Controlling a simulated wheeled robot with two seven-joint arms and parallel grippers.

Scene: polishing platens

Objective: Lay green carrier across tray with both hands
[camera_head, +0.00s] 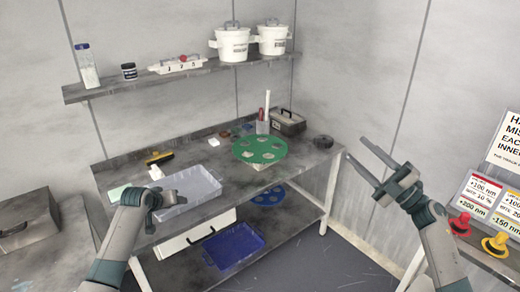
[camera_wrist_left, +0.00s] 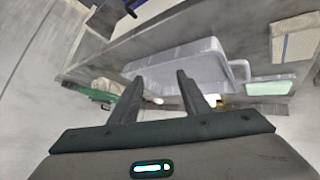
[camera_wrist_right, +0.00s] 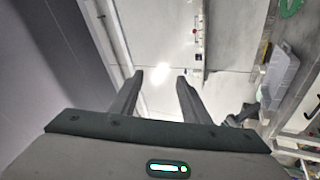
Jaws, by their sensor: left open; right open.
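The green carrier (camera_head: 260,148), a round disc with several holes, lies near the back right of the grey workbench. A part of it also shows at the left of the left wrist view (camera_wrist_left: 92,93). The pale translucent tray (camera_head: 192,187) sits on the bench to the left of the carrier; it also shows in the left wrist view (camera_wrist_left: 190,62). My left gripper (camera_head: 155,193) is open and empty, in front of the tray's left part in the head view. My right gripper (camera_head: 372,152) is open and empty, raised to the right of the bench, away from the carrier.
A dark toolbox (camera_head: 288,122), a cup with pens (camera_head: 262,126) and a black round piece (camera_head: 323,142) stand behind and right of the carrier. A blue tray (camera_head: 233,246) and blue disc (camera_head: 267,195) lie on the lower shelf. A wall shelf (camera_head: 150,80) hangs above.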

